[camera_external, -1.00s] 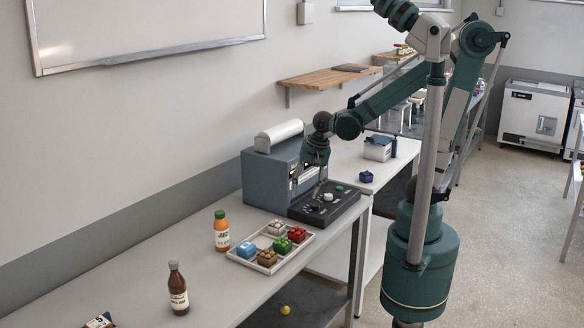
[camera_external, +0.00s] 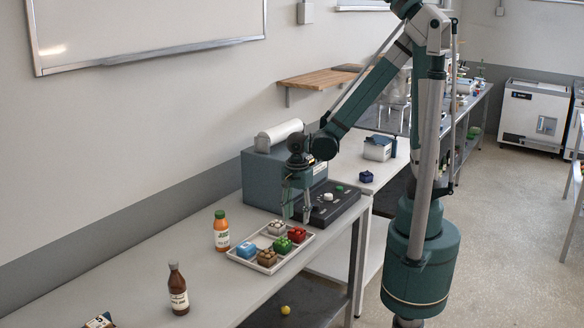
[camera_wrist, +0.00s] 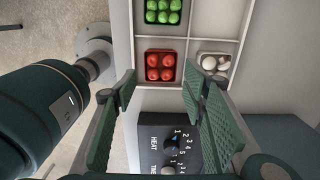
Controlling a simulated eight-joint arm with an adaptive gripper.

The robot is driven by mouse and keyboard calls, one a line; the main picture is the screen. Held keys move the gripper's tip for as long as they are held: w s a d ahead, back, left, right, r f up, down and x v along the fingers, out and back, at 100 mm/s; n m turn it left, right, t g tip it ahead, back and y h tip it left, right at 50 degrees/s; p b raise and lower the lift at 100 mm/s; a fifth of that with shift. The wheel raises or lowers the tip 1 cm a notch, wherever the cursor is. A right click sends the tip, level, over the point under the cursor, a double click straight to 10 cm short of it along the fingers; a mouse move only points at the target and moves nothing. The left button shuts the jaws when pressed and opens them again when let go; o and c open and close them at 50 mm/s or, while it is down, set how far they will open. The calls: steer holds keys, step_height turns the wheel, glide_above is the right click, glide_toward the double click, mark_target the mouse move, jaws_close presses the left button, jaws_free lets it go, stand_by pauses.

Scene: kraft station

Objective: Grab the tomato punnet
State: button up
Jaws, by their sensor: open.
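The tomato punnet (camera_external: 297,234) is a small red square pack in the right part of a white divided tray (camera_external: 292,259). In the wrist view the tomato punnet (camera_wrist: 160,66) shows several round red tomatoes and lies just ahead of the fingertips. My gripper (camera_external: 297,213) is above the bench at the tray's back edge, beside the grey machine. In the wrist view my gripper (camera_wrist: 160,91) is open and empty, its two green ridged fingers spread wider than the punnet. The fingers do not touch the punnet.
A green punnet (camera_wrist: 163,12) and a white mushroom punnet (camera_wrist: 214,62) sit in neighbouring compartments. The machine's black control panel (camera_external: 335,204) with knobs stands close behind my gripper. An orange bottle (camera_external: 221,231) and a brown bottle (camera_external: 178,288) stand left of the tray.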

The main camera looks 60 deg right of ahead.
mark_target(297, 230)
steer(key=shift+f, duration=0.1)
stand_by(0.3)
steer(key=shift+f, duration=1.2)
steer(key=shift+f, duration=0.1)
steer(key=shift+f+b, duration=0.5)
steer(key=shift+f, duration=2)
steer(key=c, duration=0.7)
